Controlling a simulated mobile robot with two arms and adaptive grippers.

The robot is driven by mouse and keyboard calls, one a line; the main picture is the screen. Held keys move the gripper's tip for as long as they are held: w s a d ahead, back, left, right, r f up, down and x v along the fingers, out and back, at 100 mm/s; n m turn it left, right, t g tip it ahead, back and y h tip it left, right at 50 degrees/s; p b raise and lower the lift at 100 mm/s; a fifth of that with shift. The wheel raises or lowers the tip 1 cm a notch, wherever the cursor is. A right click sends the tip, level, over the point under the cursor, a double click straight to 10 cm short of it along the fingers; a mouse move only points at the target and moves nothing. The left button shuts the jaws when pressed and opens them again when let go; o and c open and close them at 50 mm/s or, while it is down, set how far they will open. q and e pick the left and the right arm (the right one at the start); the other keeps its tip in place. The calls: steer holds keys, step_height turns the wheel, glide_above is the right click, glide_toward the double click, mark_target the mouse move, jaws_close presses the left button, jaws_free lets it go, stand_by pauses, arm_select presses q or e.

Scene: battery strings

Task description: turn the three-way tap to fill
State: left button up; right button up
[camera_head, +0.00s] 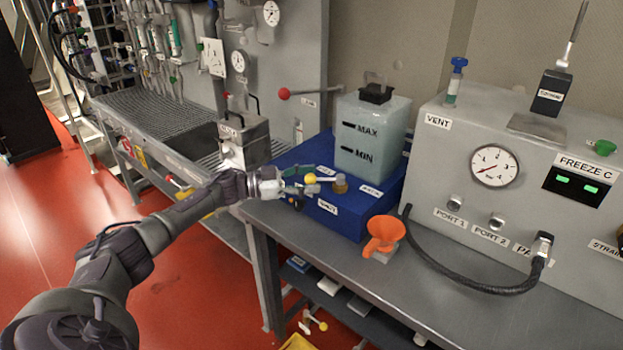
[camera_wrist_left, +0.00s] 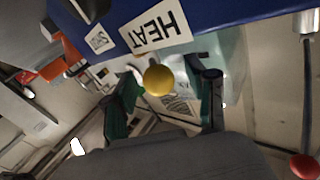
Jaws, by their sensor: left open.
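The three-way tap (camera_head: 341,184) is a brass body on top of a blue box, with a lever pointing left that ends in a yellow ball (camera_head: 310,178). My left gripper (camera_head: 302,186) is at the lever's end, at the box's left side. In the left wrist view the yellow ball (camera_wrist_left: 158,80) shows between the two open, green-padded fingers, with gaps on both sides. A label reading HEAT (camera_wrist_left: 152,32) shows on the blue surface there. Small labels surround the tap in the head view, too small to read surely. My right gripper is not in view.
A translucent MAX/MIN tank (camera_head: 372,135) stands on the blue box (camera_head: 342,222) behind the tap. A grey panel (camera_head: 447,165) with gauge and black hose stands further right. A grey valve block (camera_head: 243,144) is behind my left gripper.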

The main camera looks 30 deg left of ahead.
arm_select(q)
steer(key=v, duration=1.1)
steer(key=shift+a, duration=0.1)
